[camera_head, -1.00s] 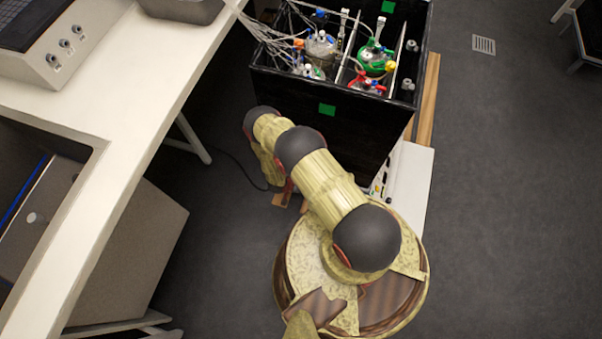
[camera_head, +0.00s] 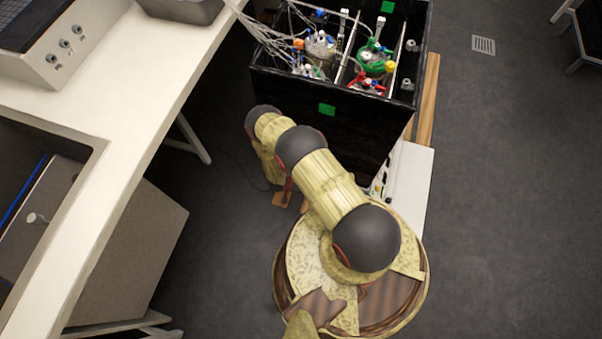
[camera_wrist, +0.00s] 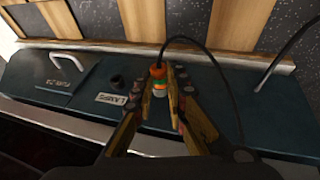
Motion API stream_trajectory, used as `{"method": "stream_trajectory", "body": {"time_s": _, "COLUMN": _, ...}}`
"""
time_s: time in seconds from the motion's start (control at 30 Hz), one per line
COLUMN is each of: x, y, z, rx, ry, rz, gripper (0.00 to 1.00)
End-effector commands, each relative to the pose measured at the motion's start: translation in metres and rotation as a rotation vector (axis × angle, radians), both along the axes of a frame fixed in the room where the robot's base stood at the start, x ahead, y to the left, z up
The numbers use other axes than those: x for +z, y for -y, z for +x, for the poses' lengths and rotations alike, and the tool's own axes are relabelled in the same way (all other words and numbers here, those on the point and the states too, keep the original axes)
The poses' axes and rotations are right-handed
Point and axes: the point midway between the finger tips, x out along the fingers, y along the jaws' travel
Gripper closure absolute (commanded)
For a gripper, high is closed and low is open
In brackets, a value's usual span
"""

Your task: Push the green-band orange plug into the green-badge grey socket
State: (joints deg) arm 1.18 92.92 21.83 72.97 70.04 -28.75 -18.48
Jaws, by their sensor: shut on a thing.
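In the wrist view, the orange plug (camera_wrist: 157,73) stands between the fingers of my gripper (camera_wrist: 160,100), which is shut on it. A green band shows around the plug below its orange top, with a pale end under it. A black cable leaves the plug's top and loops to the right. The plug is over the dark blue-grey panel (camera_wrist: 215,100); I cannot tell whether its lower end touches anything. A dark round fitting (camera_wrist: 117,82) stands on the panel left of the plug. I cannot make out a grey socket with a green badge.
The panel also carries a white handle (camera_wrist: 67,58) and a pale label (camera_wrist: 110,99). Wooden strips (camera_wrist: 142,20) lie beyond it. In the head view, a black crate (camera_head: 300,105) with bioreactor vessels stands ahead, and a white bench (camera_head: 150,105) is left.

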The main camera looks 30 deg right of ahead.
Motion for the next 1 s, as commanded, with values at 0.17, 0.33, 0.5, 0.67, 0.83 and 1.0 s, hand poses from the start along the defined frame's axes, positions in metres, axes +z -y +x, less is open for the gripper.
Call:
{"method": "stream_trajectory", "body": {"time_s": 0.17, "x": 0.0001, "y": 0.0051, "z": 0.0025, "rx": -0.005, "ry": 0.004, "rz": -0.006, "gripper": 1.0}}
{"method": "stream_trajectory", "body": {"time_s": 0.33, "x": 0.0002, "y": 0.0058, "z": 0.0028, "rx": -0.007, "ry": 0.005, "rz": -0.008, "gripper": 0.83}}
{"method": "stream_trajectory", "body": {"time_s": 0.5, "x": 0.0001, "y": 0.0049, "z": 0.0024, "rx": -0.005, "ry": 0.004, "rz": -0.006, "gripper": 0.73}}
{"method": "stream_trajectory", "body": {"time_s": 0.67, "x": 0.0002, "y": 0.0042, "z": 0.0023, "rx": -0.004, "ry": 0.004, "rz": -0.005, "gripper": 0.64}}
{"method": "stream_trajectory", "body": {"time_s": 0.83, "x": 0.0001, "y": 0.0039, "z": 0.0022, "rx": -0.003, "ry": 0.003, "rz": -0.004, "gripper": 0.64}}
{"method": "stream_trajectory", "body": {"time_s": 1.0, "x": 0.0016, "y": 0.0029, "z": 0.0025, "rx": -0.003, "ry": 0.003, "rz": -0.004, "gripper": 0.64}}
